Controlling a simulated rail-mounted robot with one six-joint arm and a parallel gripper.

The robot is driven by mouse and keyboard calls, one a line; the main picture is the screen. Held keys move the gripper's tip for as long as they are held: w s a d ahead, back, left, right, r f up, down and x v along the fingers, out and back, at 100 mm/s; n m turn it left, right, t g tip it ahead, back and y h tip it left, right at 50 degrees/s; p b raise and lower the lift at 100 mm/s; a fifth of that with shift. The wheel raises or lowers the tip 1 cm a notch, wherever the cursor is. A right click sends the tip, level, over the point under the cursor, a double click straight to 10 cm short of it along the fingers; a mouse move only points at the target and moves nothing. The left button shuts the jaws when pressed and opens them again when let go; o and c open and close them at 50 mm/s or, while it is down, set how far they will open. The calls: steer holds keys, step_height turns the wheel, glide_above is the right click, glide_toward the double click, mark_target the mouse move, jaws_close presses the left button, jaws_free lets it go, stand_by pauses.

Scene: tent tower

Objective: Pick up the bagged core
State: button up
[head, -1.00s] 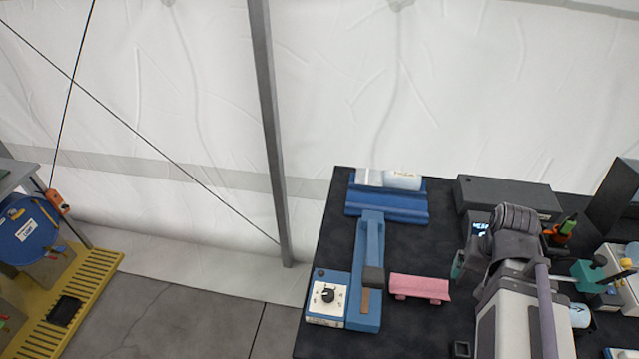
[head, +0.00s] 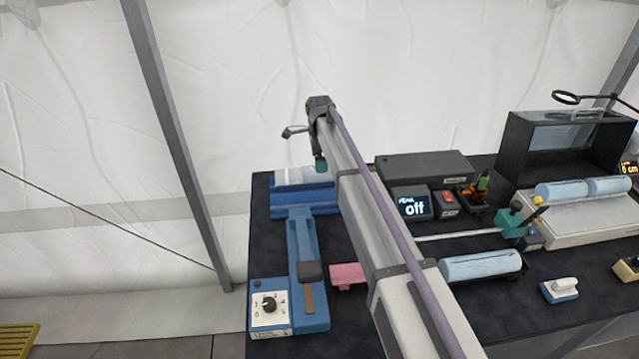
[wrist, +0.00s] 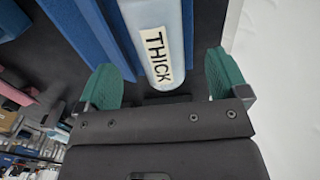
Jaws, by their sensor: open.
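The bagged core appears to be the pale blue cylinder (wrist: 158,25) with a white "THICK" label in the wrist view. It lies in a blue cradle (wrist: 92,35), and its near end shows between my fingers. In the head view the pale core (head: 290,177) lies on the blue cradle (head: 297,203) at the back left of the table, partly hidden by my arm. My gripper (wrist: 167,82) is open, with one teal finger on each side of the core's line and visible gaps to it. In the head view only a teal bit of my gripper (head: 321,164) shows.
A blue sealer-like device with a dial (head: 270,306) stands at the front left. A dark box (head: 425,167), a display reading "off" (head: 413,207) and a blue core (head: 480,265) lie to the right.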

mark_target(308, 175)
step_height(308, 175, down, 6)
steer(key=b, duration=0.5)
steer(key=shift+s+f, duration=0.1)
steer(key=shift+f, duration=0.15)
steer(key=shift+r, duration=0.25)
jaws_close()
